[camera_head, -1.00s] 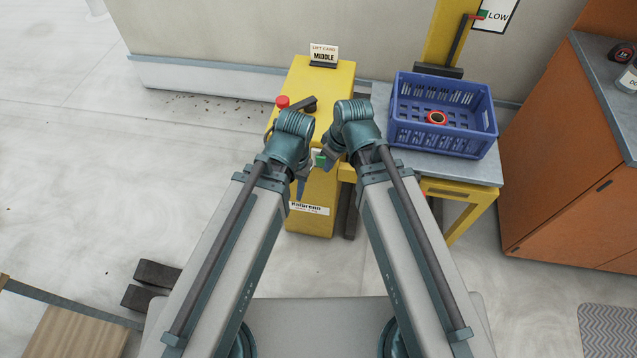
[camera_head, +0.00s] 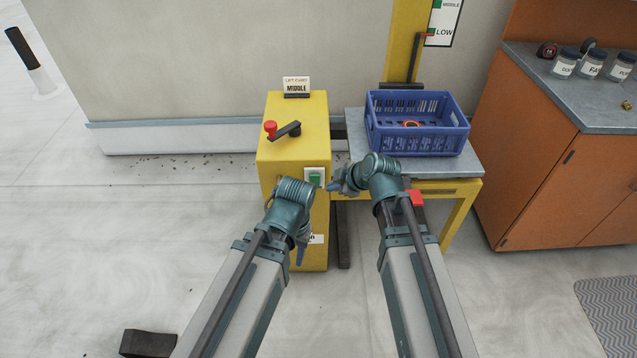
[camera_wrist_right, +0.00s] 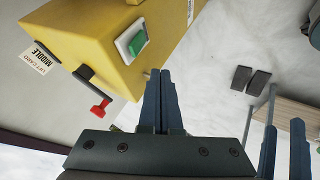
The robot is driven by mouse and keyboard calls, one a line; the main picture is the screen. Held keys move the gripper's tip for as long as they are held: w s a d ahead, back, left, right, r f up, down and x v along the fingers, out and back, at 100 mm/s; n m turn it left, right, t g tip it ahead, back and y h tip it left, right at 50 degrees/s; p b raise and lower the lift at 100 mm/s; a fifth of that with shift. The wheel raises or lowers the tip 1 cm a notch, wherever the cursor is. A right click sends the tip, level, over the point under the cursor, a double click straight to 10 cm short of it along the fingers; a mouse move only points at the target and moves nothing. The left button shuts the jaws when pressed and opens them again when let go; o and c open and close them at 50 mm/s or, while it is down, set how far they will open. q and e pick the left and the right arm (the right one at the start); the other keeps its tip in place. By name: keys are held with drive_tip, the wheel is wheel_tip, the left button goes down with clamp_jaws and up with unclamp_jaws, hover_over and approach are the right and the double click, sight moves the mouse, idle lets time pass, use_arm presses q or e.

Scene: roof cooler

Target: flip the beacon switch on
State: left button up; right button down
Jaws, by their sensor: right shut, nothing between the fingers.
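A green rocker switch (camera_head: 315,177) on a white plate sits on the front of the yellow box (camera_head: 297,130); no readable label names it as the beacon switch. It shows close up in the right wrist view (camera_wrist_right: 137,43). My right gripper (camera_head: 333,187) is shut and empty, just right of the switch. In the right wrist view its fingertips (camera_wrist_right: 160,74) are together, below the switch and apart from it in the picture.
The box carries a red-knobbed crank (camera_head: 283,131) and a card reading MIDDLE (camera_head: 296,86). A blue crate (camera_head: 416,150) stands on a bench (camera_head: 470,163) at right. A red piece (camera_head: 416,198) shows beside my right arm. An orange cabinet (camera_head: 535,180) is further right.

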drive_tip(key=b, duration=0.7)
approach(318, 180)
drive_tip(key=a+f, duration=0.1)
drive_tip(key=w+a+f, duration=0.1)
drive_tip(key=f, duration=0.1)
drive_tip(key=w+a+f, duration=0.1)
drive_tip(key=a, duration=0.1)
drive_tip(key=shift+w+f, duration=0.1)
drive_tip(key=shift+f, duration=0.3)
